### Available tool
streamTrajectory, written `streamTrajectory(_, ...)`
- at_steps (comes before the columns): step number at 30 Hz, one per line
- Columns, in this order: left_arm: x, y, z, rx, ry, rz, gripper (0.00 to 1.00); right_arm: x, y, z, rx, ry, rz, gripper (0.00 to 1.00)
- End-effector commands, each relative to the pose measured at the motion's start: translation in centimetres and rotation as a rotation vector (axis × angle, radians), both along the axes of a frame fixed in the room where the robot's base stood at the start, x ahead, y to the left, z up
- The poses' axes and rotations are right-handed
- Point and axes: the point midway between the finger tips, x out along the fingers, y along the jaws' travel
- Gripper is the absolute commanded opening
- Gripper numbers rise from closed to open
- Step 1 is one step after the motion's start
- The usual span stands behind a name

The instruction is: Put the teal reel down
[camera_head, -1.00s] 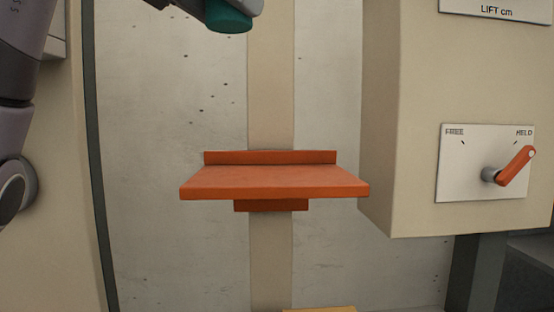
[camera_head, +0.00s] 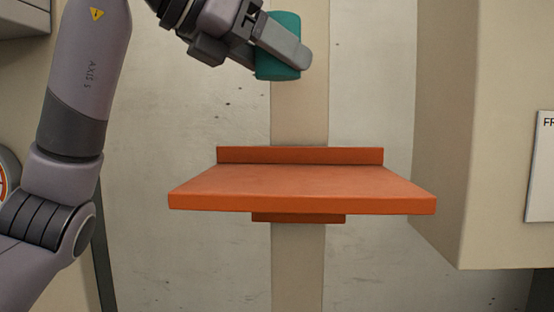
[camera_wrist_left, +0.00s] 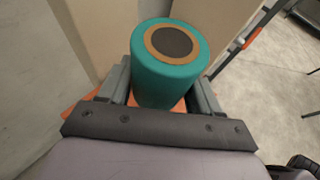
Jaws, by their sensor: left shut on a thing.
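The teal reel (camera_head: 279,66) is a cylinder held in my left gripper (camera_head: 285,40), above the orange shelf (camera_head: 300,188) in the head view. There is a clear gap between reel and shelf. In the left wrist view the reel (camera_wrist_left: 160,82) sits between the two fingers (camera_wrist_left: 162,88), showing a brown ring and dark centre on its end face. An orange patch below it is mostly hidden by the reel and gripper. My right gripper is in neither view.
The shelf is empty, with a raised lip along its back, and is fixed to a beige upright (camera_head: 298,265). A large beige cabinet (camera_head: 470,150) stands to the right, its panel (camera_head: 540,165) partly cut off. The wall behind is bare.

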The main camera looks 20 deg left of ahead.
Motion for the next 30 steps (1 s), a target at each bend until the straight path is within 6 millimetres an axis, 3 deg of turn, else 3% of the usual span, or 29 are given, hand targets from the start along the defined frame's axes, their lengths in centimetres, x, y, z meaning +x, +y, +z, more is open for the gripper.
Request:
streamTrajectory(3, 0.0, 0.0, -3.1, 0.001, 0.000, 0.000, 0.31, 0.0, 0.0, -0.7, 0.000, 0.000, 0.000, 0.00)
streamTrajectory(9, 0.0, 0.0, -7.0, 0.000, -0.001, 0.000, 0.31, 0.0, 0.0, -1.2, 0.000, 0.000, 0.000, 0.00)
streamTrajectory(17, 0.0, 0.0, -8.9, -0.001, -0.002, 0.000, 0.31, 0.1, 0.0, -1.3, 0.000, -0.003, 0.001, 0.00)
streamTrajectory(24, 0.0, 0.0, -11.8, 0.000, 0.000, 0.000, 0.31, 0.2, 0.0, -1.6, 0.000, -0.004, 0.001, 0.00)
streamTrajectory(30, 0.0, 0.0, -12.3, 0.000, -0.002, 0.000, 0.31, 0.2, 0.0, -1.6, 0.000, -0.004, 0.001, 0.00)
